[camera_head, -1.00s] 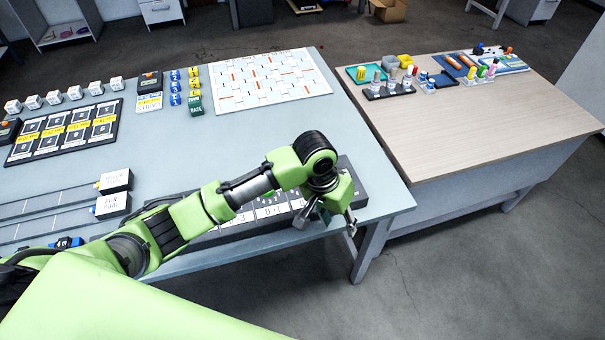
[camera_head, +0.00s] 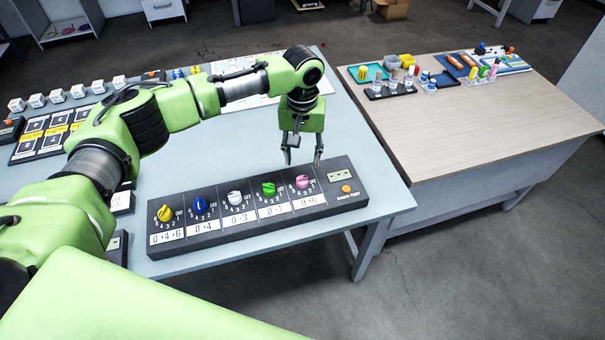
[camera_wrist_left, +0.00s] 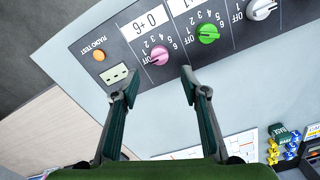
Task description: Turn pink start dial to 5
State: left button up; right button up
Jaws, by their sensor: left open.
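The pink dial (camera_head: 302,182) is the rightmost of several coloured dials on a dark panel (camera_head: 335,200). In the left wrist view the pink dial (camera_wrist_left: 158,55) sits just beyond the fingertips, between their lines, with number marks beside it and a "0+6" label. My left gripper (camera_head: 303,162) is open, empty and pointing down, close behind the pink dial; its two fingers also show apart in the left wrist view (camera_wrist_left: 152,85). The fingers do not appear to touch the dial. The right gripper does not show.
Close beside the pink dial is the green dial (camera_head: 268,189); white (camera_head: 234,198), blue (camera_head: 200,206) and yellow (camera_head: 165,213) dials follow leftward. An orange button (camera_head: 346,188) sits at the panel's right end. A wooden table (camera_head: 480,120) stands to the right.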

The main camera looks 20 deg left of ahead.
aim_at(302, 177)
pick_arm(q)
notch_tip(302, 177, down, 9)
jog(key=shift+r+p, duration=0.2)
jog(key=shift+p, duration=0.3)
jog(key=c, duration=1.1)
